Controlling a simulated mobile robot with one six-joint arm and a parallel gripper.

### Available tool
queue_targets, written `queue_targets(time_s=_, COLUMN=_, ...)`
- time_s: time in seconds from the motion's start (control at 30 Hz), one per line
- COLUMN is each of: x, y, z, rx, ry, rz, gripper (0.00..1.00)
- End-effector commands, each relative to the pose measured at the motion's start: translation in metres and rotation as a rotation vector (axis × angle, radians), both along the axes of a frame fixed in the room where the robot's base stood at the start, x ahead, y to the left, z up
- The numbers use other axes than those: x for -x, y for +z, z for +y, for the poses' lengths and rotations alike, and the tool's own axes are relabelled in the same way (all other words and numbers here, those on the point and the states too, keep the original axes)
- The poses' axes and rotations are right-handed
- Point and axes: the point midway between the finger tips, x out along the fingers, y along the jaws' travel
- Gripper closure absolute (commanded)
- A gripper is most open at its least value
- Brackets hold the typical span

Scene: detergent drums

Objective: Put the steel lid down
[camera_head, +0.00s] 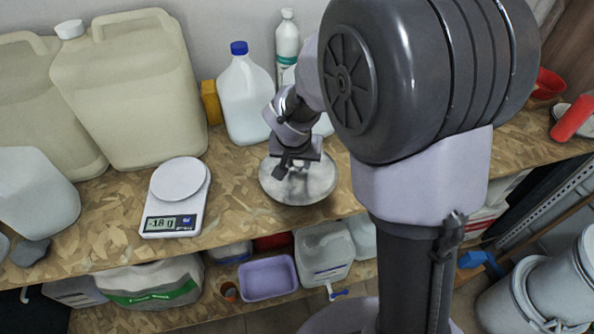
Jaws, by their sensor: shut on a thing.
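The steel lid (312,187) is a round, shiny disc over the chipboard worktop, to the right of the kitchen scale. My gripper (297,167) is above its middle and shut on its knob, which is mostly hidden by the fingers. The lid looks level and very low; I cannot tell whether it touches the board. My arm hides part of the worktop to the right.
A white scale (179,190) reading -18 g stands left of the lid. A jug with a blue cap (245,95) and a white bottle (287,45) stand behind. Large beige canisters (135,90) fill the back left. A lower shelf holds a purple tub (267,278).

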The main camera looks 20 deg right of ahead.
Motion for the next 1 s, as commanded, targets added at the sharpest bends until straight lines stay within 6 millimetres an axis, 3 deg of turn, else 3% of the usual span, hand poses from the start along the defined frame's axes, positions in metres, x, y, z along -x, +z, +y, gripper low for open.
queue_targets(time_s=0.2, x=-0.002, y=-0.035, z=0.002, rx=0.000, ry=0.000, rz=0.002, gripper=1.00)
queue_targets(time_s=0.57, x=-0.002, y=-0.038, z=0.002, rx=0.000, ry=0.000, rz=-0.001, gripper=1.00)
queue_targets(time_s=0.6, x=-0.002, y=-0.038, z=0.002, rx=0.000, ry=0.000, rz=0.000, gripper=0.66)
queue_targets(time_s=0.7, x=-0.002, y=-0.037, z=0.002, rx=0.000, ry=0.000, rz=0.000, gripper=0.48)
queue_targets(time_s=1.0, x=-0.002, y=-0.036, z=0.002, rx=0.000, ry=0.000, rz=0.000, gripper=0.48)
